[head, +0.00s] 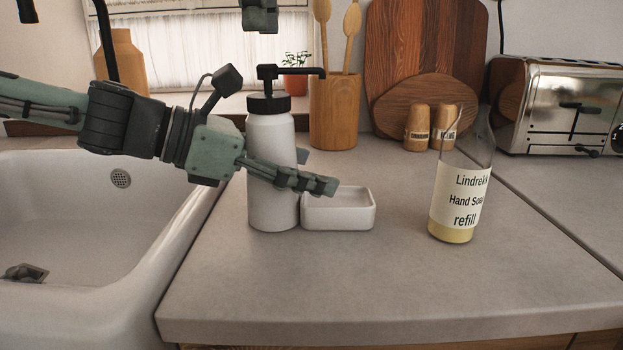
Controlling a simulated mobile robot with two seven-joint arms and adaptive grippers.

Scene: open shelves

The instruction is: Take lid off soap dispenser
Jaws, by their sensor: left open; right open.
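The soap dispenser (270,180) is a white bottle standing upright on the counter beside the sink. Its lid is a black pump top (268,102) seated on the neck, with the spout pointing right. My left gripper (313,170) is open at the middle of the bottle. One finger passes in front of it, and a tip of the other shows behind its right side. I cannot tell whether they touch it. My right gripper (260,17) shows only in part at the top edge, above the pump, apart from it and empty. A clear refill bottle (461,200) stands at the right.
A white soap dish (340,213) sits right beside the dispenser. The sink (90,240) is at the left. A utensil holder (334,112), cutting boards (425,55), two shakers (418,128) and a toaster (560,105) stand behind. The front counter is clear.

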